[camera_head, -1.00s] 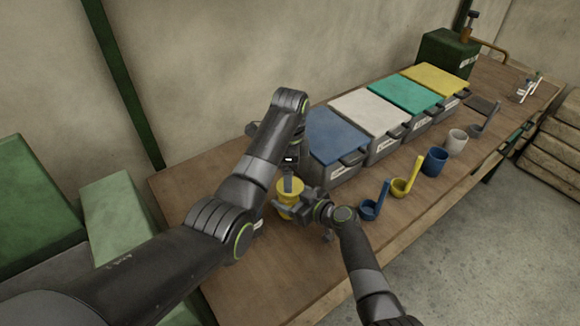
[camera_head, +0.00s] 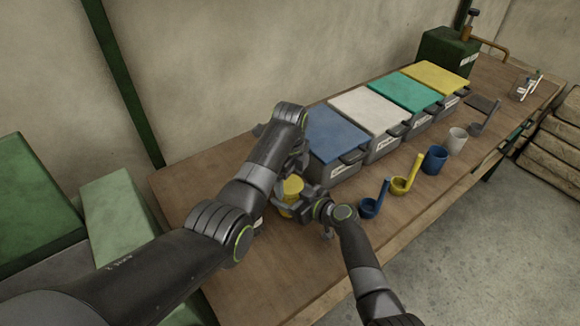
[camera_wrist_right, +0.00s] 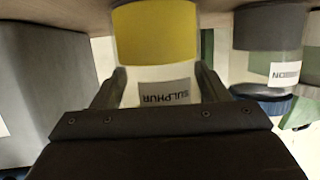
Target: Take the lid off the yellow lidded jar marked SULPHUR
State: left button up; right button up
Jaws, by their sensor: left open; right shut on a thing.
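The yellow lidded jar (camera_head: 291,190) stands near the front end of the bench, with a yellow top showing in the head view. In the right wrist view, which is upside down, the SULPHUR jar (camera_wrist_right: 155,35) shows its label and yellow contents. My right gripper (camera_head: 292,206) is shut on the jar's body, one finger on each side. My left gripper (camera_head: 297,165) is open above and behind the jar, mostly hidden by its own arm. The jar's lid is out of sight in the wrist view.
Bins with blue (camera_head: 335,134), white, green and yellow lids line the wall side. Blue (camera_head: 374,200) and yellow (camera_head: 405,178) scoops and a blue cup (camera_head: 434,160) stand right of the jar. Another labelled jar (camera_wrist_right: 268,55) shows in the wrist view.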

pick_arm(q)
jog(key=shift+f, duration=0.65)
jog(key=c, duration=1)
jog(key=n, duration=0.6)
jog(key=shift+n, duration=0.4)
jog(key=o, duration=1.1)
jog(key=shift+r, duration=0.15)
